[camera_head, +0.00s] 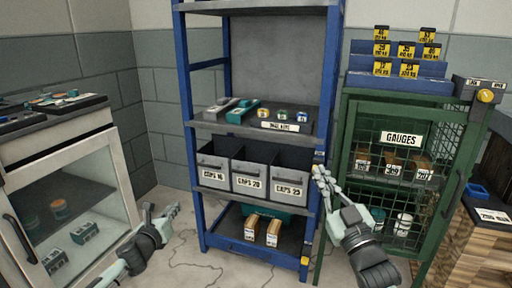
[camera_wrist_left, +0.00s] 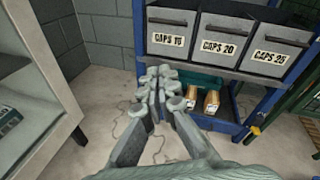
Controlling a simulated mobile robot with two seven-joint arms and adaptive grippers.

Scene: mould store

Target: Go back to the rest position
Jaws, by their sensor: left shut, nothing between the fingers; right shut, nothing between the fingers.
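My left gripper (camera_head: 162,212) is shut and empty, low in front of the gap between the white glass-door cabinet and the blue shelf rack. It also shows in the left wrist view (camera_wrist_left: 158,82), fingers together, over bare floor. My right gripper (camera_head: 322,180) is shut and empty in the head view, in front of the rack's right post and the left edge of the green gauge cabinet. I cannot tell whether it touches either one.
The blue rack (camera_head: 191,150) holds grey bins labelled CAPS (camera_head: 249,179) and cartons (camera_head: 262,230). The white cabinet (camera_head: 130,182) stands left. The green mesh cabinet (camera_head: 345,135) stands right, its door seemingly ajar. A wooden crate (camera_head: 470,240) is far right. Cracked floor (camera_head: 190,258) is clear.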

